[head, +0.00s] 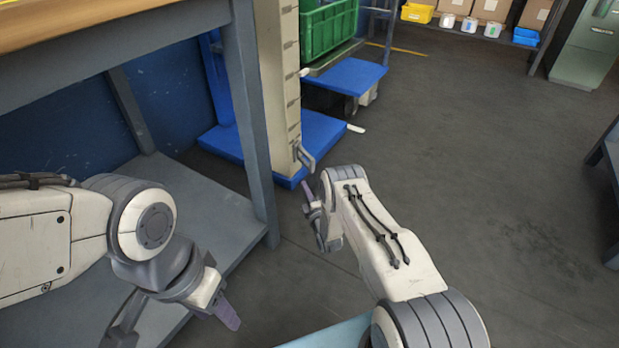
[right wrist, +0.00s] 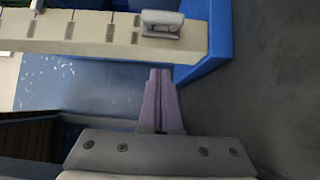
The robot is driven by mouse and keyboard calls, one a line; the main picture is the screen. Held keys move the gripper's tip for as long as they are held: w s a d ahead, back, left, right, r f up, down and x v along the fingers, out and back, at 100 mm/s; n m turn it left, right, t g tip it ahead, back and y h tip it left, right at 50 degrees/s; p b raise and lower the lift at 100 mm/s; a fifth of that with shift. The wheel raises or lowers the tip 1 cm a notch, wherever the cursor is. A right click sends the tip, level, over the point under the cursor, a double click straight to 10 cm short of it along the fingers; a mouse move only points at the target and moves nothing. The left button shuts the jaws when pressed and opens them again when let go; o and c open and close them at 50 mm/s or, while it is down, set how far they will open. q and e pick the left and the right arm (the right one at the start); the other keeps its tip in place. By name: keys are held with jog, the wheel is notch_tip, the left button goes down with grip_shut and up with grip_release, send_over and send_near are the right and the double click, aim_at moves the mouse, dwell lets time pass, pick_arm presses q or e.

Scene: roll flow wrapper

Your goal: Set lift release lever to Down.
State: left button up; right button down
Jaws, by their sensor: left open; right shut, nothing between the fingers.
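A grey lever-like handle (head: 305,157) sits low on the beige lift column (head: 283,85). In the right wrist view the handle (right wrist: 161,22) shows as a pale grey block on the column, just beyond my fingertips. My right gripper (head: 307,188) is shut and empty, just below the handle in the head view and apart from it. Its purple fingers (right wrist: 159,75) are together in the wrist view, pointing towards the column. My left gripper (head: 172,328) is open and empty at the lower left, far from the lift.
A blue lift base (head: 318,128) lies on the floor, with a white pedal-like piece (head: 356,128) beside it. A green crate (head: 328,30) stands on the lift. A grey-framed table (head: 246,120) is close at left. Open floor (head: 480,180) lies to the right.

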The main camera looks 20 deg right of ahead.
jog(key=w+d+b, duration=0.4)
jog(key=w+b, duration=0.1)
jog(key=w, duration=0.2)
jog(key=shift+b, duration=0.4)
